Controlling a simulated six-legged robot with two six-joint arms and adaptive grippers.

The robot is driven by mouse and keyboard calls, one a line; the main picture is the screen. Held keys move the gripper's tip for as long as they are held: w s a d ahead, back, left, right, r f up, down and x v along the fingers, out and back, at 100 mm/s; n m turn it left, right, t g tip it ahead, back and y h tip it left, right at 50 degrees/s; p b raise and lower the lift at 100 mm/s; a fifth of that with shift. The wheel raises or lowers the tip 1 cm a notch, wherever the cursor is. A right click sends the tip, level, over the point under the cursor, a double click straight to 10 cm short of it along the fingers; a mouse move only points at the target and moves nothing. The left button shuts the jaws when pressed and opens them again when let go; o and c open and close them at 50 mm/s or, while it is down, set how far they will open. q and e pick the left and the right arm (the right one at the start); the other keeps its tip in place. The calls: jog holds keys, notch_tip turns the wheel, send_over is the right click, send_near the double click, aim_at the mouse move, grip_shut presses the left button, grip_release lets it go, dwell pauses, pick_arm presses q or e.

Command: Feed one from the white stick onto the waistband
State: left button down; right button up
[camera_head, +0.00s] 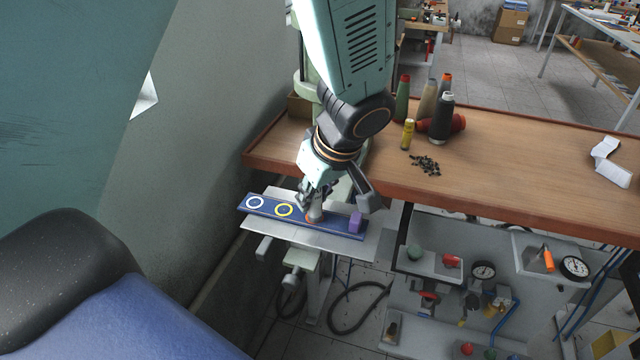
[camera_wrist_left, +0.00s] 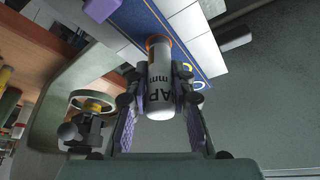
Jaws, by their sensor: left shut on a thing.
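My left gripper (camera_head: 314,196) is shut on the white stick (camera_head: 316,214), a short pale cylinder. In the left wrist view the stick (camera_wrist_left: 160,88) lies between the fingers (camera_wrist_left: 160,92) and carries dark lettering, with an orange ring at its far end. That end points down at the waistband (camera_head: 268,208), a long blue strip. I cannot tell whether the stick touches the strip. The strip bears a white ring (camera_head: 255,202) and a yellow ring (camera_head: 284,210) left of the stick. A purple block (camera_head: 356,221) sits at its right end. My right gripper is out of view.
The strip lies on a grey metal plate (camera_head: 350,246) below the wooden table (camera_head: 510,160). Thread spools (camera_head: 442,120) and a pile of small black pieces (camera_head: 425,164) stand on the table close to my left arm. A wall rises on the left.

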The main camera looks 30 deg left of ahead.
pick_arm(q)
jog(key=shift+w, duration=0.1)
jog(key=shift+r+p, duration=2.2)
jog(key=shift+r, duration=0.9)
jog(key=shift+f, duration=0.1)
